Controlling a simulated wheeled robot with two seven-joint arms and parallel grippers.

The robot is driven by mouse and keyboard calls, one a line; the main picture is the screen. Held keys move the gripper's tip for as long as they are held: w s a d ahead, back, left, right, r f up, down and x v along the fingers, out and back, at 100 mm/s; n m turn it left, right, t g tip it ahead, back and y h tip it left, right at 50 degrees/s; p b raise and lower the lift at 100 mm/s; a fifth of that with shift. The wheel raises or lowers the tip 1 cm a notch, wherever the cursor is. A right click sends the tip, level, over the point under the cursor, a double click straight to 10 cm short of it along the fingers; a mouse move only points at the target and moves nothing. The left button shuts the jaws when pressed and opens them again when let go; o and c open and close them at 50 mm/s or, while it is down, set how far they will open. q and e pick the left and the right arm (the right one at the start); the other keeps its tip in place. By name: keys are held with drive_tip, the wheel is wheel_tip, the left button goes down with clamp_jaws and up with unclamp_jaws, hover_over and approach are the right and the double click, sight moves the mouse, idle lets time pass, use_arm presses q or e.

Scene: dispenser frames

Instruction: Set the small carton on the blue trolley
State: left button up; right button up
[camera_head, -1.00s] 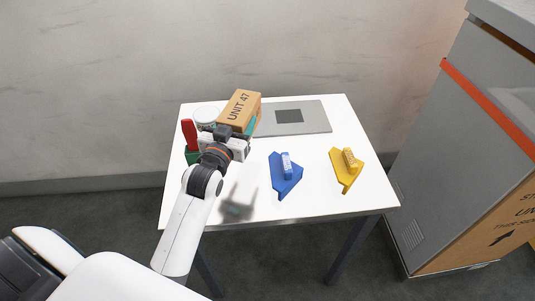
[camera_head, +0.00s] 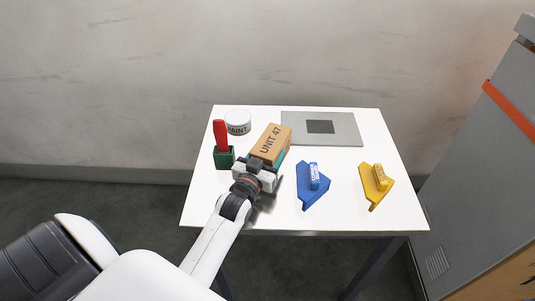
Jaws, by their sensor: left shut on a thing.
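The small tan carton (camera_head: 271,143), marked UNIT 47, is at the left middle of the white table. My left gripper (camera_head: 264,166) is shut at its near end. A teal part (camera_head: 278,161) shows along the carton's near right side; I cannot tell if it belongs to the carton. Whether the carton touches the tabletop is also unclear. I see no plain trolley; a flat blue angular piece (camera_head: 312,190) with a small lettered block on it lies right of the gripper. My right gripper is not in view.
A grey plate (camera_head: 345,130) lies at the back and a yellow piece (camera_head: 374,190) at the right. A grey cabinet (camera_head: 485,180) stands right of the white table (camera_head: 405,205).

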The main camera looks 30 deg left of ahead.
use_arm(q)
drive_tip(key=o, duration=1.3)
drive_tip(key=shift+f, duration=0.1)
drive_tip(key=shift+c, duration=0.2)
